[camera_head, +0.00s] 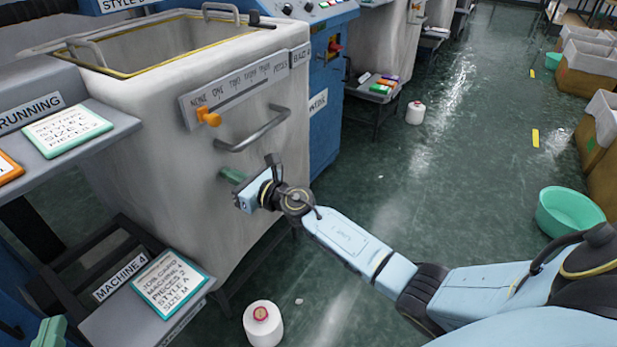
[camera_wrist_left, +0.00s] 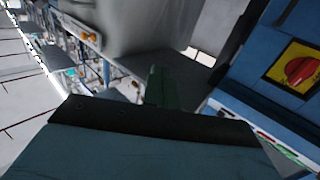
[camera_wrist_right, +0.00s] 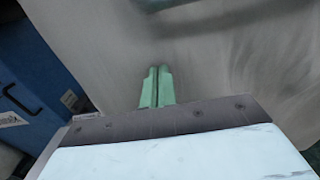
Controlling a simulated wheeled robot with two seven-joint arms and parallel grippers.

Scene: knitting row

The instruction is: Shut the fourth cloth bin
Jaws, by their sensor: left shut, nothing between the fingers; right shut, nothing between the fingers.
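The fourth cloth bin (camera_head: 145,155) is a large off-white bin at the left in the head view, with an open, yellow-edged top. It stands out past the blue machine front beside it. Its front has a grey bar handle (camera_head: 255,132) and a piece-count strip with an orange slider (camera_head: 208,117). My right gripper (camera_head: 230,175) is shut and empty at the front face, below the handle. Its green fingers (camera_wrist_right: 156,87) point at the bin cloth in the right wrist view; contact cannot be told. My left gripper (camera_head: 50,332) is shut and empty, low at the left edge; its fingers (camera_wrist_left: 157,86) look dark.
A low stand with a MACHINE 4 card (camera_head: 170,283) is at the bin's near left. A white yarn cone (camera_head: 263,323) stands on the floor in front. A green tub (camera_head: 568,213) and several crates line the right. The green floor aisle between is mostly clear.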

